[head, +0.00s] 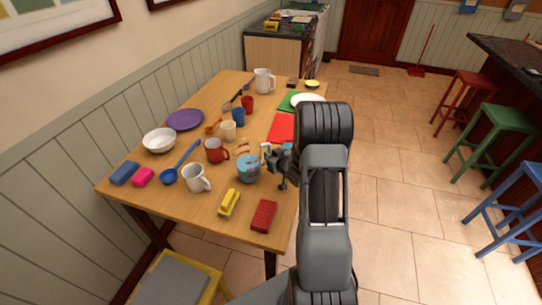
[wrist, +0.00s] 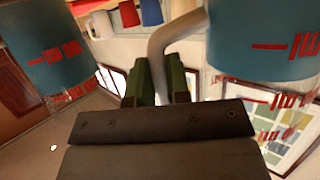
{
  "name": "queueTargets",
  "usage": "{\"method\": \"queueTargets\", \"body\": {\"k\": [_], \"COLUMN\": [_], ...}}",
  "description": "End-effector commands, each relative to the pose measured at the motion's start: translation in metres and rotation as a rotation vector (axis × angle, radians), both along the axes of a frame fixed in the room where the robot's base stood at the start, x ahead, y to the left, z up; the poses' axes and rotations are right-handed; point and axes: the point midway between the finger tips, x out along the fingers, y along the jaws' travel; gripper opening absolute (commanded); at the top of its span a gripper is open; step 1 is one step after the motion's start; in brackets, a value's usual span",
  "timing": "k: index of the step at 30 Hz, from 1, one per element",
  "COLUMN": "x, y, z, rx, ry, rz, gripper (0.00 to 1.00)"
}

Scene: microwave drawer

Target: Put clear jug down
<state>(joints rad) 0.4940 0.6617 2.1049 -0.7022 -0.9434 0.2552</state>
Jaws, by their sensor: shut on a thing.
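The clear jug (head: 248,173) has a blue band and red markings. In the head view it is at the table's near right part, beside the yellow block. My gripper (head: 283,161) is on its right side. In the wrist view the jug (wrist: 262,40) fills the upper right, and its grey handle runs between the fingers of my gripper (wrist: 160,82), which is shut on it. A similar blue surface with red marks shows at the upper left there. The jug looks roughly upright. I cannot tell whether its base touches the table.
The wooden table (head: 150,190) is crowded. A yellow block (head: 229,203) and a red block (head: 264,215) lie in front. A red board (head: 282,127) lies behind.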

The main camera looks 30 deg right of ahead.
Motion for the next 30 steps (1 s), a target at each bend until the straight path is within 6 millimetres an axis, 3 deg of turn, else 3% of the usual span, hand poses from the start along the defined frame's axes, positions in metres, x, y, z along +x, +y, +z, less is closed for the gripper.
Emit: {"method": "queueTargets", "body": {"k": [22, 23, 30], "x": [-0.001, -0.002, -0.003], "y": [0.0, 0.001, 0.001], "z": [-0.015, -0.017, -0.019], "rx": [0.001, 0.001, 0.001], "ry": [0.004, 0.009, 0.014], "rz": [0.001, 0.0, 0.0], "gripper": [0.0, 0.18, 0.41]}}
